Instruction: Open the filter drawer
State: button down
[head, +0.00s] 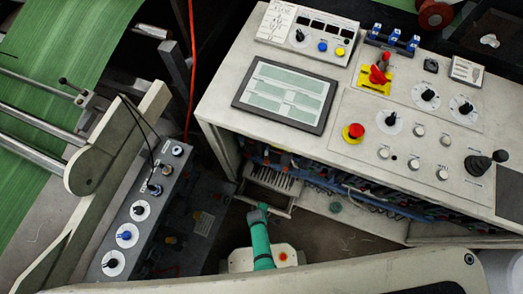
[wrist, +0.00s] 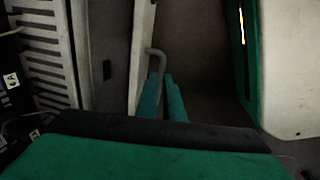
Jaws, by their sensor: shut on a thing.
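The filter drawer (head: 283,211) is low in the cabinet under the control console in the head view. Its slatted insert (head: 270,178) shows behind its pale front. In the wrist view the drawer's pale front edge (wrist: 139,65) runs up the picture, and the slats (wrist: 40,50) lie left of it, across a grey strip. The drawer appears to stand out from the cabinet. A grey bar handle (wrist: 155,53) sticks out right of the front. My gripper (wrist: 162,85) is shut on this handle, with teal fingers either side. In the head view my gripper (head: 262,208) is small at the drawer front.
The console (head: 225,110) with its screen and knobs overhangs the drawer. Cables and parts (head: 340,190) fill the open cabinet to the right. A knob panel (head: 140,210) stands left, and a pale beam (head: 350,280) crosses the front. Dark floor lies around my arm.

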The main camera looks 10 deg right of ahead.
jog(key=c, duration=2.2)
grip_release()
jog(key=shift+s+a, duration=0.1)
jog(key=shift+s, duration=0.2)
jog(key=r, duration=0.3)
jog(key=s+r, duration=0.1)
jog(key=r, duration=0.3)
jog(key=a+r, duration=0.1)
jog(key=r, duration=0.2)
jog(key=shift+s+r, duration=0.3)
jog(key=shift+s, duration=0.05)
